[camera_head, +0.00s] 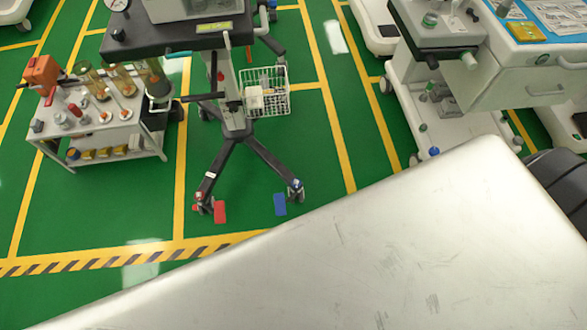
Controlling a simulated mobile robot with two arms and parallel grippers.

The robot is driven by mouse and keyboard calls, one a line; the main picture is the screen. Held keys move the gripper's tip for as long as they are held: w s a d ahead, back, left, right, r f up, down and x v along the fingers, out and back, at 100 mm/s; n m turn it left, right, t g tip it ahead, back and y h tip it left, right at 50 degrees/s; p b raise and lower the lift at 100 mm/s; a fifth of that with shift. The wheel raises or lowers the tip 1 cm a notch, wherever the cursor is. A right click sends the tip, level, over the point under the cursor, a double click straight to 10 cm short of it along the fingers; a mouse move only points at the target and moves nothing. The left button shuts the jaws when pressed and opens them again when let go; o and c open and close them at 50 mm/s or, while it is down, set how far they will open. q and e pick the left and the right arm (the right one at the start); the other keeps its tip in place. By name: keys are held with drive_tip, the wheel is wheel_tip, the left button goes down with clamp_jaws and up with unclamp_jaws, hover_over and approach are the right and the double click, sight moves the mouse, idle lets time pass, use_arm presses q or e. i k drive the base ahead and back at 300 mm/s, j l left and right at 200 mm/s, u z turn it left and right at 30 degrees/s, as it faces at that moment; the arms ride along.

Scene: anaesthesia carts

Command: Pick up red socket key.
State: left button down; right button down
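No thing in view is clearly a red socket key. Small red items (75,110) stand on the top of a small grey cart (70,136) at the left, but they are too small to make out. A flat red piece (219,212) is at floor level by a caster of the wheeled stand (234,122), and a blue one (280,204) is by another caster. Neither of my grippers is in view.
A broad scratched silver metal surface (400,240) fills the lower right and hides the floor there. An anaesthesia cart (455,75) stands at the upper right. A white wire basket (267,95) hangs on the stand. Green floor (110,215) is clear at the left.

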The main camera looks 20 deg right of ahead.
sight(83, 119)
drive_tip(key=i+j+z, duration=0.1)
drive_tip(key=j, duration=0.25)
drive_tip(key=i+j+z, duration=0.25)
drive_tip(key=i+j, duration=0.15)
drive_tip(key=j, duration=0.3)
drive_tip(key=i+j+z, duration=0.15)
drive_tip(key=j, duration=0.2)
drive_tip(key=i+j+z, duration=0.1)
drive_tip(key=j, duration=0.3)
